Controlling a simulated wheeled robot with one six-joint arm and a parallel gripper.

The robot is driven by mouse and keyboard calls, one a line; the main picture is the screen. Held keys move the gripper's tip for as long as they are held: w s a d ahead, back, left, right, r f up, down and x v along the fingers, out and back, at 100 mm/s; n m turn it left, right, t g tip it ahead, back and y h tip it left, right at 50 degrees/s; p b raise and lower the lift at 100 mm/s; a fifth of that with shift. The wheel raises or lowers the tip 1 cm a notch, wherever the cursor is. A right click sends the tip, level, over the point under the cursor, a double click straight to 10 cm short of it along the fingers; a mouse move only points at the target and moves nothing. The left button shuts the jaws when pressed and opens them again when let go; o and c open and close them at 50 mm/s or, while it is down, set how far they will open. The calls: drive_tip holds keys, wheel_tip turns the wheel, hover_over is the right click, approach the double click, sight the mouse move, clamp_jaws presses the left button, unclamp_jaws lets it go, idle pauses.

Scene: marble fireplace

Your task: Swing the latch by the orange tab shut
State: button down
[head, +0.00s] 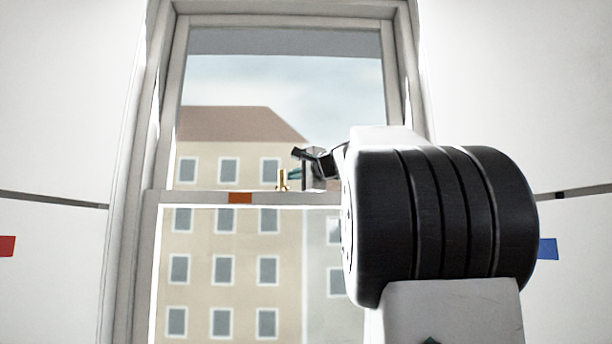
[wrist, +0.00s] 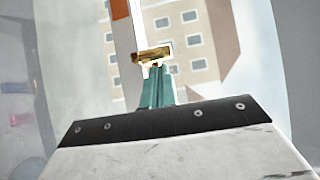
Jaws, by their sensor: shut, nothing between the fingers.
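A brass latch (head: 282,181) stands on the window's meeting rail, to the right of the orange tab (head: 240,198) on the same rail. In the wrist view the latch (wrist: 152,55) lies crosswise just beyond my fingertips, and the orange tab (wrist: 120,9) is at the top edge. My gripper (head: 291,172) is beside the latch on its right in the head view. In the wrist view its teal fingers (wrist: 157,70) are together and empty, with tips at or very near the latch. I cannot tell whether they touch. My wrist hides the rail's right end.
The white window frame (head: 171,90) surrounds the glass, with a building outside. A red patch (head: 7,246) is on the left wall and a blue patch (head: 547,249) on the right. The rail left of the latch is free of obstacles.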

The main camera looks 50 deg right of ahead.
drive_tip(key=shift+w+a, duration=0.15)
drive_tip(key=shift+w, duration=0.05)
drive_tip(key=shift+w+a, duration=0.4)
drive_tip(key=shift+a, duration=0.2)
drive_tip(key=d+v, duration=0.3)
drive_tip(key=v, duration=1)
drive_tip(key=shift+s+a, duration=0.35)
drive_tip(key=shift+a, duration=0.1)
drive_tip(key=shift+r, duration=0.15)
